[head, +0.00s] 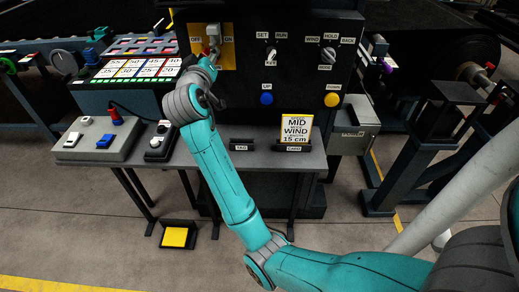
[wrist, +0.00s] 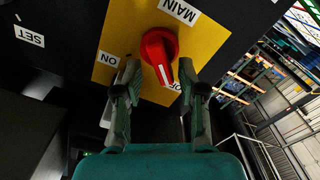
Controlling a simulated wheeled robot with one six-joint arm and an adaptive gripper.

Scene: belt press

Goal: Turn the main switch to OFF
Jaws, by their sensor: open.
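The main switch (wrist: 158,46) is a red rotary knob on a yellow plate (wrist: 207,42). In the wrist view, its handle points down, with its tip close to the OFF label (wrist: 175,87) and away from the ON label (wrist: 108,59). My gripper (wrist: 158,83) is open, with one finger on each side of the handle's tip; I cannot tell whether either finger touches it. The right finger partly covers the OFF label. In the head view, my gripper (head: 213,52) is in front of the yellow plate (head: 229,58) and largely hides the switch.
Right of the plate on the black panel are a SET/RUN selector (head: 270,51), a WIND/HOLD/BACK selector (head: 324,55), a blue button (head: 267,99) and a yellow button (head: 332,99). A grey shelf (head: 215,157) with a card stand juts out below.

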